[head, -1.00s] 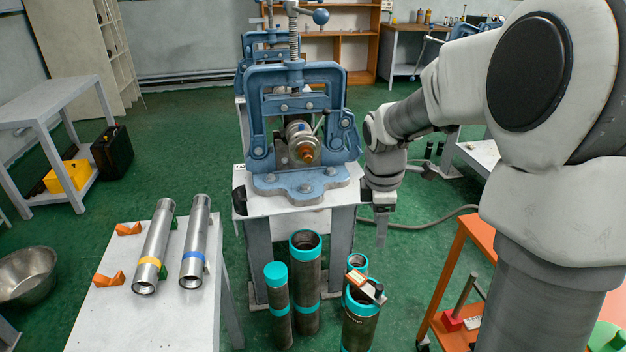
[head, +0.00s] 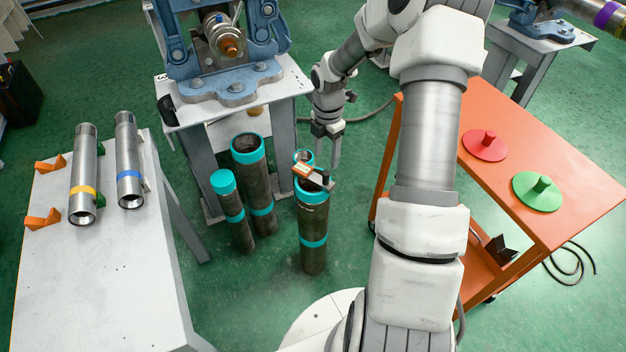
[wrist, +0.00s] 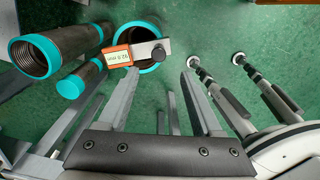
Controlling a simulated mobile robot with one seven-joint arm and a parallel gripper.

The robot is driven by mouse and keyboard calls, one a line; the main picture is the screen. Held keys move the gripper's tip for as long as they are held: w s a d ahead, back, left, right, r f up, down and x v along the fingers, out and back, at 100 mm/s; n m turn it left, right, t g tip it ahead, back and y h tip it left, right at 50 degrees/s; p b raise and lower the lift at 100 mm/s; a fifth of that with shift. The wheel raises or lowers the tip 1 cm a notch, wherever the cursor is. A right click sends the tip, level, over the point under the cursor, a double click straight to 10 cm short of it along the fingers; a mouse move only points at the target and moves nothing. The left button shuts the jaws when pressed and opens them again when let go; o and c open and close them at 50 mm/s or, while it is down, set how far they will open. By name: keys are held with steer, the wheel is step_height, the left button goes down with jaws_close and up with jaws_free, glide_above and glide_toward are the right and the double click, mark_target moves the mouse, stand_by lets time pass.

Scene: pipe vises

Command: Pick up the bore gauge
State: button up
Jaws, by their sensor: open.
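What appears to be the bore gauge (head: 313,176) is a small orange-and-dark tool with a pale label. It lies across the teal-rimmed mouth of an upright dark pipe (head: 313,237). In the wrist view the gauge (wrist: 136,53) shows its orange labelled block, a grey plate and a black knob. My gripper (head: 327,150) hangs just beyond and slightly right of the gauge, fingers pointing down, apart from it. In the wrist view the open, empty fingers (wrist: 156,80) stand on either side below the gauge in the picture.
Other upright teal-rimmed pipes (head: 250,185) crowd close left of the gauge. The blue vise (head: 225,60) on its stand is behind. A white table (head: 90,280) with two steel pipes is at left. An orange cart (head: 560,180) with red and green discs is at right.

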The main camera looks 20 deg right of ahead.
mark_target(326, 173)
steer(key=f+b, duration=0.1)
steer(key=f, duration=0.3)
steer(key=f+b, duration=0.1)
steer(key=f, duration=0.4)
steer(key=shift+w+d+b, duration=0.1)
steer(key=shift+w+b, duration=0.1)
steer(key=shift+b, duration=0.2)
jaws_close()
steer(key=shift+r, duration=0.1)
stand_by(0.9)
